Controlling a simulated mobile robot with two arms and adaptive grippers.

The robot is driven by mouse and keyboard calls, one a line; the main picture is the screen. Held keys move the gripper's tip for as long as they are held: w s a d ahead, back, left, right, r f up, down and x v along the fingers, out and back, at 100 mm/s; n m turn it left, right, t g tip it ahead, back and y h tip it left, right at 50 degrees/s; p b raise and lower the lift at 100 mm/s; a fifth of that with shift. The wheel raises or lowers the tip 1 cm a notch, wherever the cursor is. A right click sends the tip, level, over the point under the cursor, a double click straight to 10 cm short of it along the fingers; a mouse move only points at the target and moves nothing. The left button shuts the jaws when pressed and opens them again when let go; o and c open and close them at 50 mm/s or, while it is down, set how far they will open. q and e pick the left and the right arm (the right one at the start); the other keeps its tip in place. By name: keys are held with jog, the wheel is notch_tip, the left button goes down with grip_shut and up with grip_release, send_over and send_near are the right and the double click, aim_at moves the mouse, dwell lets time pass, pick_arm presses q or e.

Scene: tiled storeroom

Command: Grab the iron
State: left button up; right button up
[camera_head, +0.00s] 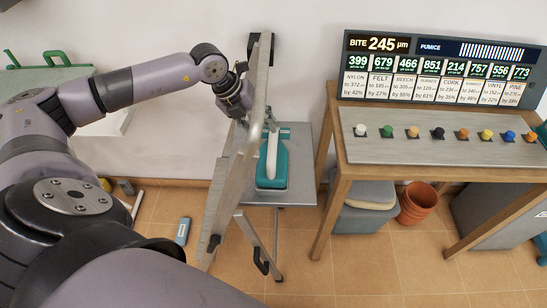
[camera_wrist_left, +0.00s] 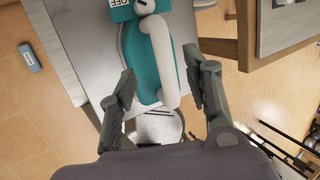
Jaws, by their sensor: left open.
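The iron (camera_head: 271,167) is teal with a thick white handle and rests on a grey metal surface (camera_head: 300,150). A slanted metal frame partly hides it in the head view. In the left wrist view the iron (camera_wrist_left: 136,62) lies ahead, its white handle (camera_wrist_left: 165,62) running lengthwise between my left fingers. My left gripper (camera_wrist_left: 160,75) is open, one finger on each side of the handle, with nothing gripped. Contact cannot be told. In the head view my left gripper (camera_head: 240,108) is beside the slanted frame, its fingertips largely hidden. My right gripper does not show.
The slanted metal frame (camera_head: 226,175) stands close to my left gripper. A wooden table (camera_head: 440,150) with coloured knobs and a display panel (camera_head: 440,68) is to the right. A small blue item (camera_head: 183,231) lies on the tiled floor.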

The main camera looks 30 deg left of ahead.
aim_at(271, 139)
pick_arm(q)
jog(key=x, duration=0.3)
jog(key=shift+d+f, duration=0.15)
jog(key=shift+f, duration=0.05)
jog(key=x, duration=0.2)
jog(key=p+x, duration=0.1)
jog(key=x, duration=0.1)
jog(key=shift+d+f, duration=0.15)
jog(key=shift+d, duration=0.25)
jog(key=shift+f, duration=0.3)
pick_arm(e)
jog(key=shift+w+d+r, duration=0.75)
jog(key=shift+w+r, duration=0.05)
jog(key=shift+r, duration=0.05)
pick_arm(q)
jog(key=shift+c, duration=0.2)
jog(key=c, duration=0.7)
grip_shut()
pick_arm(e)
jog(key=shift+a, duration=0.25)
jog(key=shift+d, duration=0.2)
